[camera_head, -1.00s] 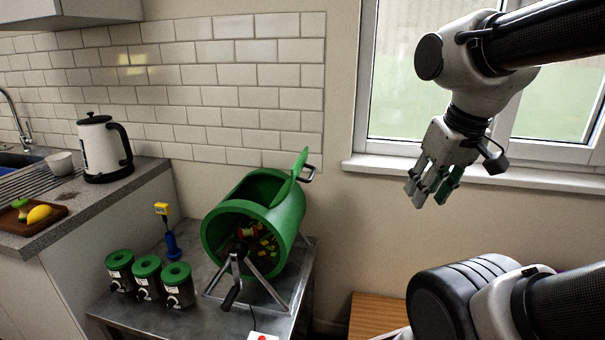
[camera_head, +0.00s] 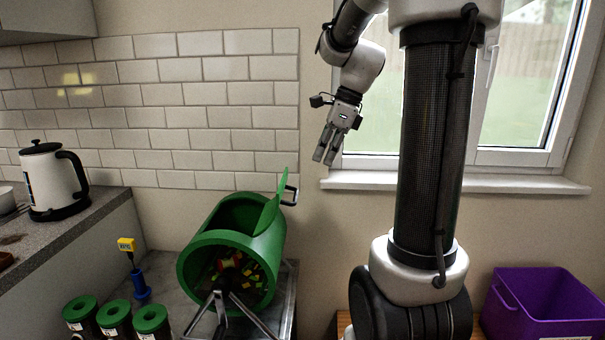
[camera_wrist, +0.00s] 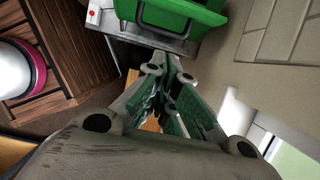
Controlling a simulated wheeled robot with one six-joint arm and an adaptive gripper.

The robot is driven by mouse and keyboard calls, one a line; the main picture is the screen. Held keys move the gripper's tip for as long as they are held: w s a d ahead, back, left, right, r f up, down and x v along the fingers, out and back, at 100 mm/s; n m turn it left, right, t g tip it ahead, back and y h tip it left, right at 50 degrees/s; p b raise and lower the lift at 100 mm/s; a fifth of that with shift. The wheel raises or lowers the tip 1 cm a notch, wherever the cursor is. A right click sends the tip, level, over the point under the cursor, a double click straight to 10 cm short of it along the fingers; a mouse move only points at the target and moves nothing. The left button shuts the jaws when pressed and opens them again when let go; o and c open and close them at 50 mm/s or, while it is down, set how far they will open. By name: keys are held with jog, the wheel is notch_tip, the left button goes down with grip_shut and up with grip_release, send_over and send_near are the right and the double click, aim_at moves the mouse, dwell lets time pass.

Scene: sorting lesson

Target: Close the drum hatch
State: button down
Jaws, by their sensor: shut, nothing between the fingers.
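The green drum (camera_head: 188,265) lies tilted on a metal stand in the head view, with colourful pieces inside its open end. Its hatch (camera_head: 268,212) stands open, sticking up from the opening in the drum's top, with a handle (camera_head: 290,195) at its right. My gripper (camera_head: 324,158) hangs above and to the right of the hatch, in front of the window, fingers pointing down and apart from the drum. It is shut and empty.
A kettle (camera_head: 50,180) stands on the left counter. A purple crate (camera_head: 545,325) is at the right. The window sill (camera_head: 480,184) juts out behind my arm.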

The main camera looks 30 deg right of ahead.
jog(key=shift+w+a+f, duration=0.65)
jog(key=shift+a+f, duration=0.35)
jog(key=shift+f, duration=0.45)
jog(key=shift+w+a+f, duration=0.65)
jog(key=shift+a+f, duration=0.35)
jog(key=shift+f, duration=0.4)
jog(key=shift+w+a+f, duration=0.65)
jog(key=shift+a+f, duration=0.35)
jog(key=shift+f, duration=0.45)
jog(key=shift+r, duration=0.1)
